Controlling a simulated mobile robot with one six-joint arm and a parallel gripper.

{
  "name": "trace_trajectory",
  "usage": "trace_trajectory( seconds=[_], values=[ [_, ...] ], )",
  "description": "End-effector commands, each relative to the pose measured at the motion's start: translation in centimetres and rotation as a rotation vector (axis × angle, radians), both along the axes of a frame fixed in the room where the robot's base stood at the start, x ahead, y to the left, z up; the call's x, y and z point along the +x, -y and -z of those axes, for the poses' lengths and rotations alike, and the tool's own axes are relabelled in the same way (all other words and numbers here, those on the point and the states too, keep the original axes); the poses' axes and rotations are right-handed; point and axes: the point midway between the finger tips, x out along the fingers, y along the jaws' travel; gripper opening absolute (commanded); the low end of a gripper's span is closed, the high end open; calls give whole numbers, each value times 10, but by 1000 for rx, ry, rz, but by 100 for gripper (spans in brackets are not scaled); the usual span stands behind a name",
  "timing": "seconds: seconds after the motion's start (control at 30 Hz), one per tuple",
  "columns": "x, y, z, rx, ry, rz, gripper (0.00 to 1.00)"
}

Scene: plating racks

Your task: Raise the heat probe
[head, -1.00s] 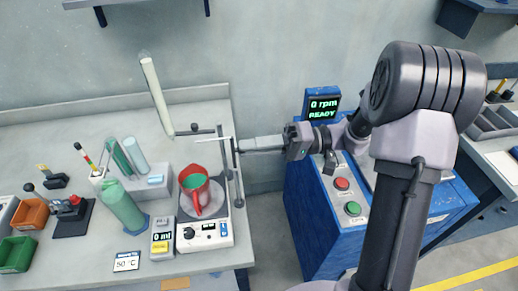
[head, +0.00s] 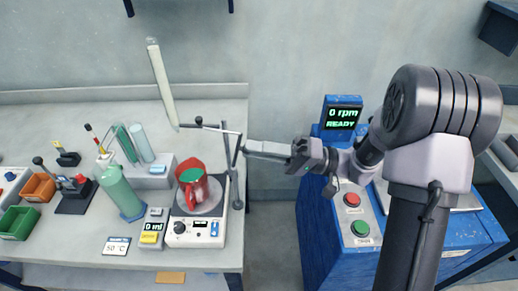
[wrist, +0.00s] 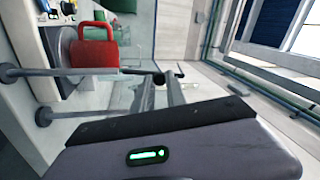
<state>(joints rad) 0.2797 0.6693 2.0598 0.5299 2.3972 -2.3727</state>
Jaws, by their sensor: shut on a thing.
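A thin metal stand with a crossbar (head: 218,130) and dark knobs rises at the right edge of the white hotplate (head: 196,231); I take it for the heat probe's holder. A red jug (head: 195,190) with green contents sits on the plate. My gripper (head: 244,147) is at the upper part of the stand, right of the jug, and is shut on a part of it. In the wrist view two grey rods (wrist: 70,72) run towards the jaws, below the red jug (wrist: 95,46); the grasp itself is hidden.
A green bottle (head: 120,190) and a yellow-marked scale-like device (head: 152,230) stand left of the hotplate. The blue console (head: 345,180) reads 0 rpm READY. A floor gap separates the bench and console.

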Motion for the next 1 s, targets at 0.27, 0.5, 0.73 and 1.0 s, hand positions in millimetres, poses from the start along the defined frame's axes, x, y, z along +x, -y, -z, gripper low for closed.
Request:
trace_trajectory(
  seconds=[0.27,0.5,0.73,1.0],
  values=[
    [0,0,0,0,0,0,39],
    [0,0,0,0,0,0,39],
    [0,20,4,0,-1,3,39],
    [-3,102,20,1,-1,5,39]
  ],
)
